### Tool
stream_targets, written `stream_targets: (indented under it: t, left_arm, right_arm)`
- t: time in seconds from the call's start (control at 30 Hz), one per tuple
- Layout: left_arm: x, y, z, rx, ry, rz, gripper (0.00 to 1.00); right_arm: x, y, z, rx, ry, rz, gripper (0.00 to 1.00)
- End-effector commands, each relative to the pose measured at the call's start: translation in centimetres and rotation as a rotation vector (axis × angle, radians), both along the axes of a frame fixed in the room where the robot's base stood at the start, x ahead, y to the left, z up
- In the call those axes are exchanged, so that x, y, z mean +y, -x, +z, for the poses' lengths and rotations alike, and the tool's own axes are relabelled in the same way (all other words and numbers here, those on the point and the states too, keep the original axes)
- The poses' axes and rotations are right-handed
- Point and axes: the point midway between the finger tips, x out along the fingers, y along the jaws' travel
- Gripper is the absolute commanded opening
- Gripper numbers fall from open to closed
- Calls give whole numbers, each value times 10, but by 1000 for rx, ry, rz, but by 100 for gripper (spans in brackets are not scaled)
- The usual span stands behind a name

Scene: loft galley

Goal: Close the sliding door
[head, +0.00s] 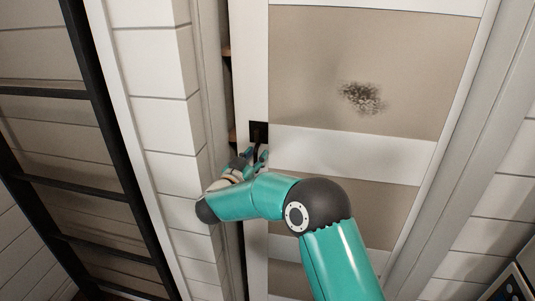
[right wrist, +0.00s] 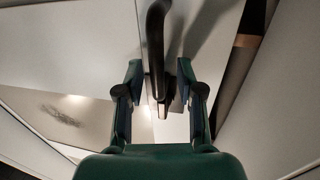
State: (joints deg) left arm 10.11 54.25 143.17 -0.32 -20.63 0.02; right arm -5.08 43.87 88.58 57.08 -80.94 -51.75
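The sliding door (head: 400,150), white with beige panels, fills the middle of the head view. A narrow dark gap with wooden shelf edges shows along its left edge, so it stands slightly open. Its dark handle (head: 259,131) is near that left edge and also shows in the right wrist view (right wrist: 157,45). My right gripper (head: 258,156) is at the lower end of the handle. In the right wrist view its fingers (right wrist: 160,80) are apart, one on each side of the handle, with space visible on both sides. My left gripper is not in view.
A white plank wall (head: 160,110) and jamb stand left of the gap. A black ladder-like frame (head: 75,185) is farther left. A grey door frame (head: 465,130) runs along the right. A dark-edged appliance (head: 510,285) shows at the lower right corner.

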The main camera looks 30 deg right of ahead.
Motion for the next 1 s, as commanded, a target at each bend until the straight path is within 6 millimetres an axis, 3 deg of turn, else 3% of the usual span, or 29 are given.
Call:
stream_targets:
  t: [0.37,1.0]
  left_arm:
    - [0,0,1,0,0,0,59]
    - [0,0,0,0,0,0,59]
  right_arm:
    - [6,3,-2,4,-1,1,38]
    - [94,61,-2,2,-1,3,38]
